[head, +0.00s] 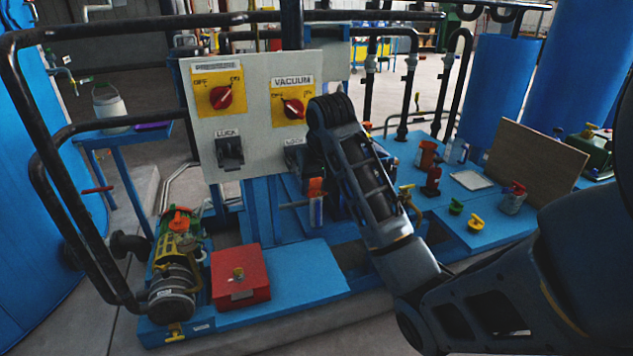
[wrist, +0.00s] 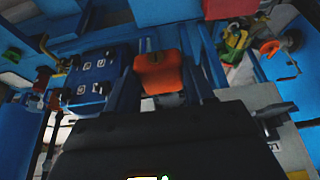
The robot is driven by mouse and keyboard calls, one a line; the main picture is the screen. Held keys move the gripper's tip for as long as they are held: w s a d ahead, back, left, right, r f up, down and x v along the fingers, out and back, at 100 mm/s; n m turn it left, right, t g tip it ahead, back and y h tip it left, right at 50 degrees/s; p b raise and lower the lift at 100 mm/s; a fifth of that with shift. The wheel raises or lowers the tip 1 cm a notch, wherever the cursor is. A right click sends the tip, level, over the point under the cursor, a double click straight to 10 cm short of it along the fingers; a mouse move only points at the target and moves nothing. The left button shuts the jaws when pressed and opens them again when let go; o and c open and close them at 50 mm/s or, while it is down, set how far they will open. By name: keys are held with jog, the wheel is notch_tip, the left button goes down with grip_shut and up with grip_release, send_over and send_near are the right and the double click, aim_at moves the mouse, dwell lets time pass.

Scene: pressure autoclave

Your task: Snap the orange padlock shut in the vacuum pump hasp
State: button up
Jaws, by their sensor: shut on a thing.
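The orange padlock (wrist: 159,73) is between my two gripper fingers in the wrist view. Its orange body also shows in the head view (head: 316,186), just below the lower right of the control panel (head: 255,105). My gripper (wrist: 163,75) is shut on it. The vacuum pump hasp (head: 294,157), under the "VACUUM" switch (head: 292,108), is partly hidden behind my wrist. I cannot tell whether the shackle is in the hasp or closed.
A second hasp (head: 230,152) and the pressure switch (head: 221,98) are on the panel's left. A red box (head: 240,282) sits on the blue base below. Dark pipe rails run left of the panel. Several bottles and small padlocks stand on the blue bench (head: 445,205) at right.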

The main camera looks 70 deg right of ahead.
jog(key=shift+r, duration=0.1)
jog(key=shift+w+d+p, duration=0.2)
jog(key=shift+w+d, duration=0.75)
jog(key=shift+d, duration=0.15)
jog(key=shift+w+d+p, duration=0.2)
jog(key=shift+w+d, duration=0.7)
jog(key=shift+d, duration=0.2)
jog(key=shift+p, duration=1.45)
jog(key=shift+w+d+b, duration=0.35)
jog(key=shift+w+d, duration=1.4)
jog(key=shift+d, duration=0.3)
dwell(1.4)
jog(key=o, duration=1.3)
